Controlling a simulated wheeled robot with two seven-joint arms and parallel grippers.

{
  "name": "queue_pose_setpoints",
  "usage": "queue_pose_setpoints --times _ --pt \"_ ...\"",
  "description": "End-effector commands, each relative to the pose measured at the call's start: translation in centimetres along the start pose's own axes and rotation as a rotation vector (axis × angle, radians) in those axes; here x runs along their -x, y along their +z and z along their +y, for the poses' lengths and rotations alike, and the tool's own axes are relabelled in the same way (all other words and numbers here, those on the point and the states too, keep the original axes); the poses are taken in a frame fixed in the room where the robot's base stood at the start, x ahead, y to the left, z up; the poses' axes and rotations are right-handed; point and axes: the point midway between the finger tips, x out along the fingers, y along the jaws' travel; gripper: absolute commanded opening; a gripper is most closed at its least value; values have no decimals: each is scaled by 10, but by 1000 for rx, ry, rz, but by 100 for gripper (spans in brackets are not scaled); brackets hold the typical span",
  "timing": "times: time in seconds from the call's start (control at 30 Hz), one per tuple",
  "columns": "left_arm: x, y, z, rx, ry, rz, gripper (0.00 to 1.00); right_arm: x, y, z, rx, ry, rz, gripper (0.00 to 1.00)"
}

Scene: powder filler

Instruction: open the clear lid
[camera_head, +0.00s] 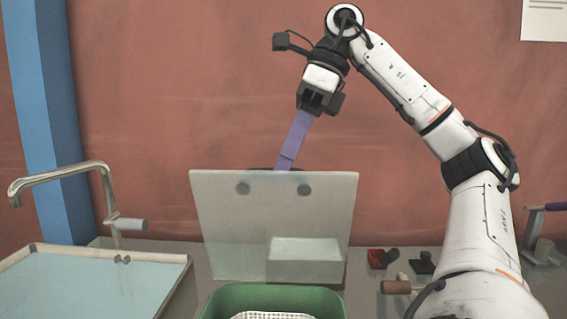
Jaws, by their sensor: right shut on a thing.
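The clear lid (225,225) is a frosted see-through panel, standing nearly upright on the worktop in the middle of the head view. Two dark round spots show near its top edge. My right gripper (284,164) comes down from above, and its long purple fingers meet the lid's top edge. It is shut on the lid there; the fingertips are partly hidden behind the panel. My left gripper is not in view.
A green bin (225,296) with a white perforated basket (272,316) stands in front of the lid. A pale box (305,258) shows through the panel. A sink (95,285) with a tap (108,195) is at left. Small red and black items (382,259) lie right.

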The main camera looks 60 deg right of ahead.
Motion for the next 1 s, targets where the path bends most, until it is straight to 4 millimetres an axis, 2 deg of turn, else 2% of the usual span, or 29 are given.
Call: queue_pose_setpoints --times 0.03,0.13,0.47,0.57,0.8,1.0 --pt "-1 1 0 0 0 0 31 -9 -4 -3 -3 4 30 20" --pt "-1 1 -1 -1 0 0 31 -8 -4 -3 -4 4 26 36" --pt "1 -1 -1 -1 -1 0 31 -1 -2 -2 -6 1 15 36" --pt "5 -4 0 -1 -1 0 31 11 -1 -2 -9 0 15 36" --pt "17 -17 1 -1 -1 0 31 60 0 -2 -13 -4 18 36" --pt "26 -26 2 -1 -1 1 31 90 0 -1 -9 0 19 36"
